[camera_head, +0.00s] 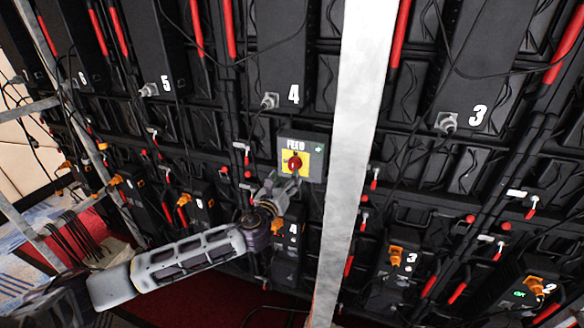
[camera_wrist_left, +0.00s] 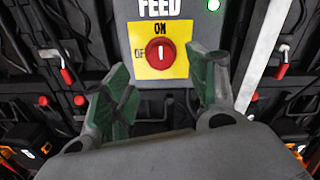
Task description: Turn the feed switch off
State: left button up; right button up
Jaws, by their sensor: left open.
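The feed switch is a red round knob (camera_head: 295,162) on a yellow plate, set in a grey box (camera_head: 316,146) labelled FEED. In the left wrist view the knob (camera_wrist_left: 160,55) shows a white mark pointing up toward ON, with OFF to its left. My left gripper (camera_head: 284,184) is open just below the knob. In the left wrist view its green-padded fingers (camera_wrist_left: 162,90) are spread below and to either side of the knob, with nothing between them. My right gripper is not in view.
A pale vertical post (camera_head: 350,150) stands right of the feed box, close to my left gripper. Black numbered wall modules with red handles, cables and orange connectors (camera_head: 396,256) surround the box. A metal frame (camera_head: 30,110) stands at the left.

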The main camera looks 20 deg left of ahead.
aim_at(293, 167)
pick_arm(q)
jog(key=shift+w+d+p, duration=0.15)
jog(key=shift+w+p, duration=0.35)
jog(key=shift+w, duration=3.1)
jog(key=c, duration=1)
